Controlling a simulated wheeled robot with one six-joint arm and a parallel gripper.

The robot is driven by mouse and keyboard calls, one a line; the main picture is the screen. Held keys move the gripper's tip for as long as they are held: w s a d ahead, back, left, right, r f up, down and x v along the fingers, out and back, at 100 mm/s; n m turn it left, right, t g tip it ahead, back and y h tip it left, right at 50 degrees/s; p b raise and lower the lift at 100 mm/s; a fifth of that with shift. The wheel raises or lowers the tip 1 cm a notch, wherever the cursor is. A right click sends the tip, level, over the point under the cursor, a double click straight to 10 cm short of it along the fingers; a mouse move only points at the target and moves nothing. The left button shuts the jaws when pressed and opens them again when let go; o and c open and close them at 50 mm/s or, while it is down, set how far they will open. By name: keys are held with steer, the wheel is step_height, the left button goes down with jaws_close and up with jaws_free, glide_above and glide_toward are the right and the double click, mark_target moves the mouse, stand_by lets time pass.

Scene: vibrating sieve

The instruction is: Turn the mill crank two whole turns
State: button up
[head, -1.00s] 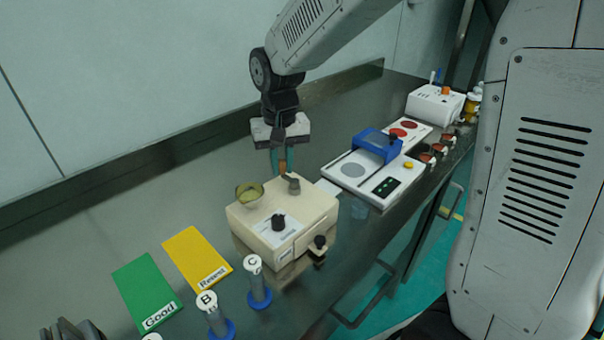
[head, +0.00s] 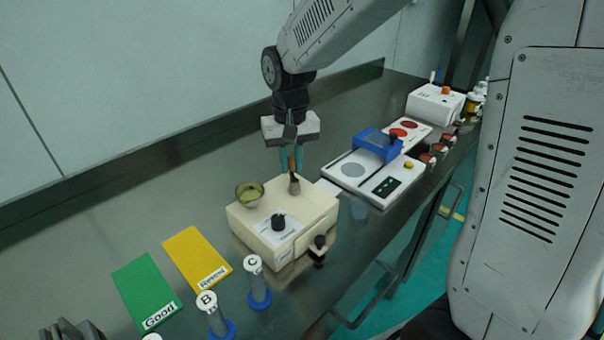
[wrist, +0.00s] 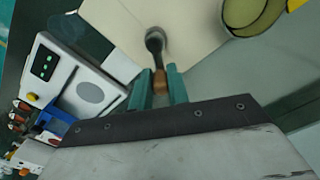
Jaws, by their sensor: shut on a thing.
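The mill is a beige box (head: 315,206) with a black knob (head: 278,222) on its front part and a yellowish bowl (head: 249,193) at its top left. Its dark crank (head: 294,185) stands on the top near the back; the crank arm (wrist: 154,42) also shows in the wrist view. My gripper (head: 291,160) is over the back edge of the mill, pointing down. Its teal fingers are shut on the brown crank handle (wrist: 160,82), which sits between them in the wrist view. The far end of the crank is blurred there.
A white device with a blue part (head: 372,144) stands right of the mill, with a white machine (head: 436,103) farther back. Green (head: 146,288) and yellow (head: 197,258) cards lie at front left, near vials marked B (head: 213,315) and C (head: 258,283). The table behind left is clear.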

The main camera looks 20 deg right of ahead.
steer(key=shift+s+d+r, duration=0.15)
steer(key=shift+s+d, duration=0.05)
steer(key=shift+d, duration=0.5)
steer(key=shift+s+d, duration=0.6)
steer(key=o, duration=0.8)
steer(key=shift+d, duration=0.1)
step_height(320, 180, up, 7)
steer(key=shift+f, duration=0.1)
